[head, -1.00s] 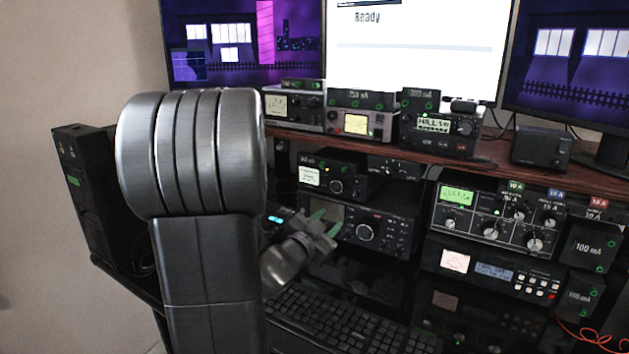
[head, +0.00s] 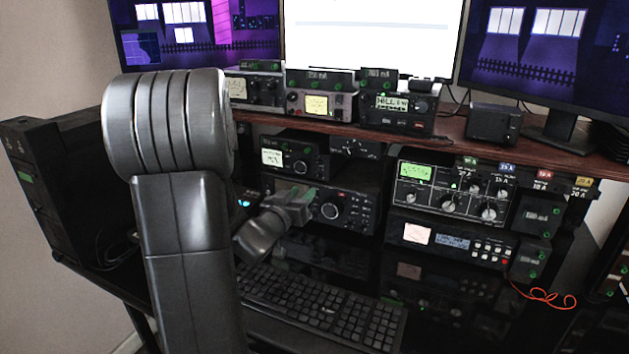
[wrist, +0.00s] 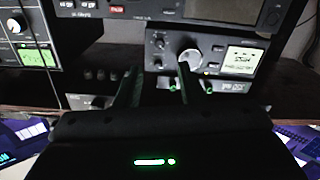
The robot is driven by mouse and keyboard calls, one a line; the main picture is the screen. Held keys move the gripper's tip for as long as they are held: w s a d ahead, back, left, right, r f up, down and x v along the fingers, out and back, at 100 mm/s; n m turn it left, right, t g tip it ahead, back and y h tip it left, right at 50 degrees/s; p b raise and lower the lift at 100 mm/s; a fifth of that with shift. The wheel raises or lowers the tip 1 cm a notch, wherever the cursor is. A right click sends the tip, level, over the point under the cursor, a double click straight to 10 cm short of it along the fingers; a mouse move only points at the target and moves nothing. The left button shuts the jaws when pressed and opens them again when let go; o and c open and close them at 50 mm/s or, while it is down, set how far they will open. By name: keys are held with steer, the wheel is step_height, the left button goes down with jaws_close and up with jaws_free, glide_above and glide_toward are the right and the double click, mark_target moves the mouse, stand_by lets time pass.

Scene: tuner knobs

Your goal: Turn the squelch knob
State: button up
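I cannot read a squelch label in either view, so which knob is the squelch knob is unclear. My gripper (head: 298,192) is in front of the lower left radios in the head view. In the wrist view, which is upside down, my gripper (wrist: 157,72) has its two fingers apart with nothing between them. The small radio (wrist: 215,62) lies beyond the fingers, with a large silver knob (wrist: 189,60) close to the right fingertip. I cannot tell whether they touch. The small radio (head: 295,153) also shows in the head view, with its knob (head: 300,166) visible.
A larger radio (head: 345,210) sits below the small one, partly hidden by my gripper. A multi-knob unit (head: 440,200) stands to the right. More devices line the wooden shelf (head: 450,127) above. A keyboard (head: 320,305) lies in front, and a red cable (head: 545,298) lies at right.

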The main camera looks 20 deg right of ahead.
mark_target(318, 177)
steer(key=x, duration=0.8)
steer(key=shift+w+d, duration=0.25)
steer(key=shift+d, duration=0.1)
jaws_close()
steer(key=shift+f, duration=0.1)
